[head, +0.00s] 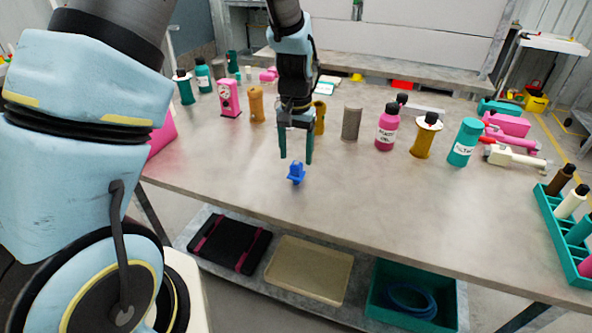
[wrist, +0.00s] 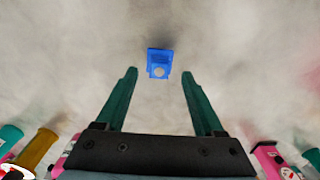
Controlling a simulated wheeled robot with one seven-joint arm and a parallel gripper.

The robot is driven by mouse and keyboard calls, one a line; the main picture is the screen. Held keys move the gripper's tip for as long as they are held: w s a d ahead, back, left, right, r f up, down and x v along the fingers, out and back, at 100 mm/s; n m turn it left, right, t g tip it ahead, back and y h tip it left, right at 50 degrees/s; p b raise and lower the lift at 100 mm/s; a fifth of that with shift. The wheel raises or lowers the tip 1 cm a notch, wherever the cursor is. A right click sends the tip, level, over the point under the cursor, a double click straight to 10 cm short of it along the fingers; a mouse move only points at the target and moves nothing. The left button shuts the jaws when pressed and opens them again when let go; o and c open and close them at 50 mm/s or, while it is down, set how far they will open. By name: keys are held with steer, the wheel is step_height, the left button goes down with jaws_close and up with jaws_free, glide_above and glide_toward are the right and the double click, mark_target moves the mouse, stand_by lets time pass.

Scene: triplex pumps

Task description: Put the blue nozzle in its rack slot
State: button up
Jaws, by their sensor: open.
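The blue nozzle (head: 296,173) rests on the bench near its front edge, in the middle of the head view. In the wrist view the nozzle (wrist: 159,62) lies just beyond my fingertips, centred between them. My gripper (head: 296,160) is open and empty, pointing down above and slightly behind the nozzle; its two green fingers also show in the wrist view (wrist: 159,73). A teal rack (head: 556,232) stands at the right end of the bench with brown, cream, teal and pink nozzles in it. Which of its slots is free I cannot tell, as the picture edge cuts it off.
A pink bottle (head: 387,128), a mustard bottle (head: 425,137), a teal bottle (head: 465,142) and a grey cylinder (head: 351,123) stand right of my gripper. A pink device (head: 229,99) stands left. The bench front (head: 400,205) between nozzle and rack is clear.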

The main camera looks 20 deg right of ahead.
mark_target(296, 163)
steer(key=shift+f+p, duration=1.15)
steer(key=shift+f, duration=1.65)
jaws_close()
steer(key=shift+r, duration=0.1)
